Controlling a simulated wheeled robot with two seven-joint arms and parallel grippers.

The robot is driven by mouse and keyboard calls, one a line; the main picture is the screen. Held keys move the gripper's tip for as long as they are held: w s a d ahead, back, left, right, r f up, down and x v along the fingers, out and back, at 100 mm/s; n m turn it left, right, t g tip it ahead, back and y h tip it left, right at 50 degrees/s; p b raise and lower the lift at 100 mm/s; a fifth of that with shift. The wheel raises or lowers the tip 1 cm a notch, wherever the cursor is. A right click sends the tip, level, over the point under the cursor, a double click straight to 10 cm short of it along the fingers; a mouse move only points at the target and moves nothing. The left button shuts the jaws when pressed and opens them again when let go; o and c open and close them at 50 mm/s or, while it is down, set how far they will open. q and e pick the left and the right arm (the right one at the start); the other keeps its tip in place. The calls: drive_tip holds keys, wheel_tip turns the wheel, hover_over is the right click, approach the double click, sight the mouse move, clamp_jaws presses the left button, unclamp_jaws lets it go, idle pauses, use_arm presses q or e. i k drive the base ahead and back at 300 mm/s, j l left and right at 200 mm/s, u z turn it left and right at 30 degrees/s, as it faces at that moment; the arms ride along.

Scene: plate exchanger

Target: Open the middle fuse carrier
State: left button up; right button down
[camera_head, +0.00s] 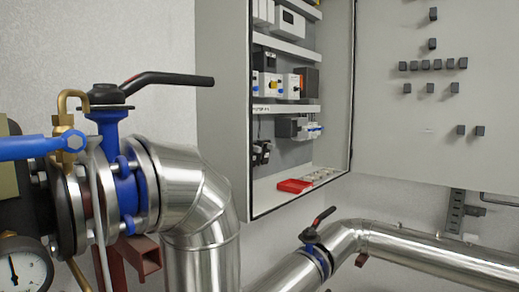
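An open electrical cabinet (224,100) hangs on the wall at the upper middle, with small devices on several rails. Dark blocks (261,152) sit at the lower left inside it. A dark grey block (286,127) with small white-and-blue parts beside it sits on the lower rail. These are small, and I cannot tell which is the middle fuse carrier or whether it is open. Neither of my grippers is in view.
The cabinet door (430,105) stands open to the right. A red item (294,186) lies on the cabinet floor. A large steel pipe (200,190), a black-levered blue valve (125,190) and a gauge (22,268) fill the left foreground. Another steel pipe (430,252) runs below the door.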

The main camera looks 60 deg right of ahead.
sight(256, 148)
drive_tip(key=l+z, duration=0.2)
drive_tip(key=l, duration=0.45)
drive_tip(key=l+z, duration=0.25)
drive_tip(key=l, duration=0.4)
drive_tip(key=i+l+z, duration=0.2)
drive_tip(key=l, duration=0.45)
